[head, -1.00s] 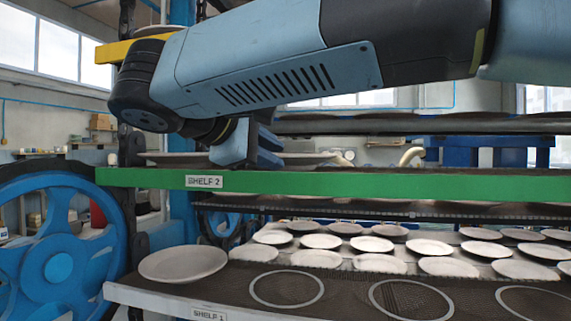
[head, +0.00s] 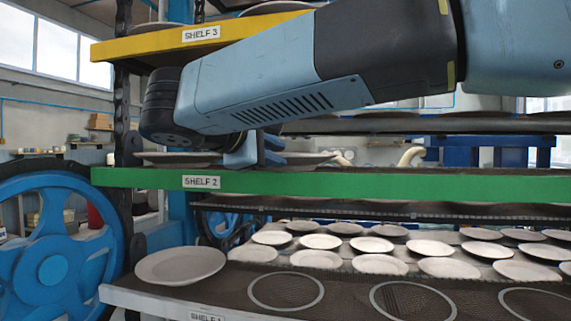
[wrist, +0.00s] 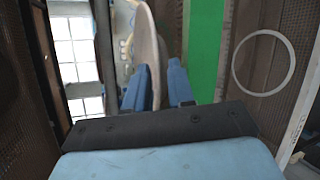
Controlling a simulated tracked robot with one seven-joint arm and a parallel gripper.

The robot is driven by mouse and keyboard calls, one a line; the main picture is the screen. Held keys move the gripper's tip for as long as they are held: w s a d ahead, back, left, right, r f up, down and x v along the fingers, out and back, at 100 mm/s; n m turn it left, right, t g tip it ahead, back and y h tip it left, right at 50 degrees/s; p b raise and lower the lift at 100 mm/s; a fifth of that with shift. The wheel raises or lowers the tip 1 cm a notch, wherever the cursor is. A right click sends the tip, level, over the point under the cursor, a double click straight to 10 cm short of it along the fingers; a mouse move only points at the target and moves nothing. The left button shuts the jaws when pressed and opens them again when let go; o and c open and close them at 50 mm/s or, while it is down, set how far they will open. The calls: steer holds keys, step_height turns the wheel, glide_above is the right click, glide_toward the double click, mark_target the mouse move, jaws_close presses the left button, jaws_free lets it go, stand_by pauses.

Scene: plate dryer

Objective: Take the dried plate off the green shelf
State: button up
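The green shelf (head: 330,184), labelled SHELF 2, runs across the head view and stands on edge in the turned wrist view (wrist: 206,50). On it, a pale plate (head: 308,158) lies just right of my gripper (head: 280,150). Another plate (head: 175,157) lies to the left. In the wrist view, my gripper (wrist: 159,66) has its two blue fingers apart, one on each side of the rim of a plate (wrist: 146,35). The left finger hides part of this plate. A firm grip does not show.
The yellow shelf (head: 150,45) is above, close to my arm. The lower shelf (head: 135,297) carries a plate (head: 180,265) at its left end and empty rings (head: 287,290). A blue wheel (head: 55,262) stands at the left. Several plates fill the rack behind.

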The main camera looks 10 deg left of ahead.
mark_target(283, 156)
steer(key=x, duration=0.5)
steer(key=shift+a+r, duration=0.1)
steer(key=shift+a, duration=0.05)
jaws_close()
stand_by(1.3)
